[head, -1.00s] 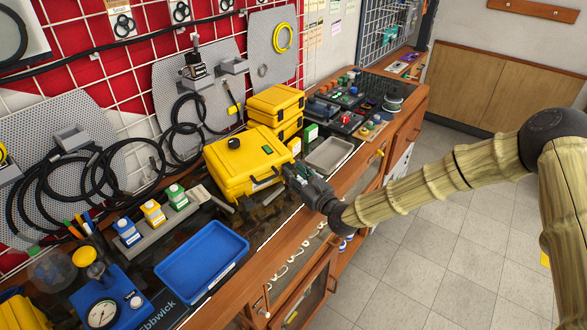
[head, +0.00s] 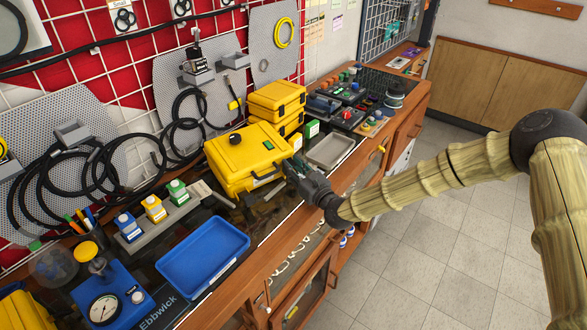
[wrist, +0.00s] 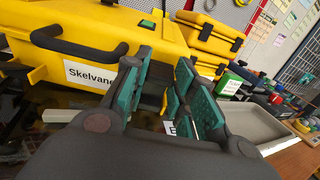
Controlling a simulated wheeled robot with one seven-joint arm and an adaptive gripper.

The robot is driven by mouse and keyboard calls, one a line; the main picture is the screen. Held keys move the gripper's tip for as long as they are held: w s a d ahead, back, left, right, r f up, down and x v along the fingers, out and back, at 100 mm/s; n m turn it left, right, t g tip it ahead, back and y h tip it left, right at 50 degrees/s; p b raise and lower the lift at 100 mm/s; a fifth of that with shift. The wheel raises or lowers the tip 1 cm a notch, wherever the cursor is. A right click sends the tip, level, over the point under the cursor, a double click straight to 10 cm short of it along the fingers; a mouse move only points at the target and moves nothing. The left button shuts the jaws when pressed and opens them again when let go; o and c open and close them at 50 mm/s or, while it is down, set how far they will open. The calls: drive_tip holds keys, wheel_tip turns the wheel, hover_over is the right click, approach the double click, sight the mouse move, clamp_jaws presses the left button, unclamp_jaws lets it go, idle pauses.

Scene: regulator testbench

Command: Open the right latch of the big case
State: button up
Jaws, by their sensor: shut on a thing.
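The big case (head: 235,160) is yellow and closed, lying on the bench with its front toward me. Its black handle (wrist: 75,47) and a white label reading "Skelvan…" show in the wrist view. My gripper (head: 290,169) is at the right end of the case's front. In the wrist view, the teal finger pads of my gripper (wrist: 158,100) stand on either side of a small yellow piece, the right latch (wrist: 171,103). The gripper is shut on it. The fingers hide much of the latch, and I cannot tell how far it is turned.
Smaller stacked yellow cases (head: 277,105) stand behind the big case. A grey tray (head: 330,163) lies just right of my gripper, with a green and white box (head: 311,130) close by. A blue tray (head: 203,290) lies to the left. The bench's wooden front edge is near.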

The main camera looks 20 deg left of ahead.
drive_tip(key=shift+d+f+y+b, duration=0.25)
drive_tip(key=shift+y+b, duration=0.15)
drive_tip(key=shift+b, duration=0.1)
drive_tip(key=shift+s+r+t, duration=0.1)
drive_tip(key=shift+t, duration=0.2)
drive_tip(key=o, duration=0.8)
drive_tip(key=shift+c, duration=0.2)
drive_tip(key=v, duration=1.2)
